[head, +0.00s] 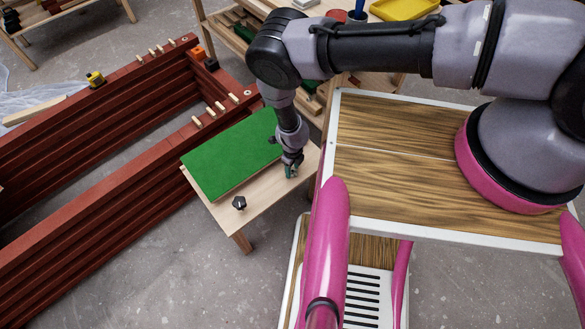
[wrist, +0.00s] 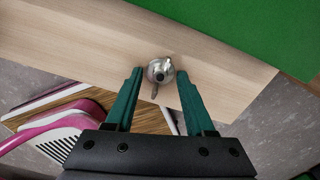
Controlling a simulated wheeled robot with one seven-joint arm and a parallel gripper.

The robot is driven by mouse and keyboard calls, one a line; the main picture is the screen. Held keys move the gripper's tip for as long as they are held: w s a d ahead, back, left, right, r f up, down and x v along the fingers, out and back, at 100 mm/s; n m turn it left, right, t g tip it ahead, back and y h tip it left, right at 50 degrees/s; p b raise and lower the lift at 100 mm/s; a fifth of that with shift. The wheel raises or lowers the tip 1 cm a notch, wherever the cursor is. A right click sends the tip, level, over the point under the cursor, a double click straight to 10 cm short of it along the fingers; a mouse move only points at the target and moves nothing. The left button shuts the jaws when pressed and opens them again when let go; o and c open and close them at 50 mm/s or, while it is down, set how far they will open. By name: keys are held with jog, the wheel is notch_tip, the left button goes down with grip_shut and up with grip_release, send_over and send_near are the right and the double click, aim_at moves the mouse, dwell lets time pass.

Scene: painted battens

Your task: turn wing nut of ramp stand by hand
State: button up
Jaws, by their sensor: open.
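The ramp stand is a small wooden stand (head: 262,200) with a green panel (head: 235,153) on its top; it also shows in the wrist view as a pale board (wrist: 70,60) with a green edge (wrist: 250,25). The silvery wing nut (wrist: 160,71) sits on the pale board in the wrist view, its wings pointing roughly up and down. My gripper (head: 291,172) is over the right end of the stand in the head view. In the wrist view my gripper (wrist: 160,75) is open, with one teal finger on each side of the nut and gaps showing.
Dark red beams (head: 110,175) with small wooden pegs lie to the left. A workbench (head: 310,50) with a yellow tray (head: 404,8) stands behind. Grey floor is clear in front.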

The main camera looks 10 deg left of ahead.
grip_shut()
jog(key=shift+n, duration=0.3)
jog(key=n, duration=1.1)
jog(key=shift+n, duration=0.4)
jog(key=n, duration=1.1)
jog(key=shift+w, duration=0.1)
jog(key=shift+n, duration=0.3)
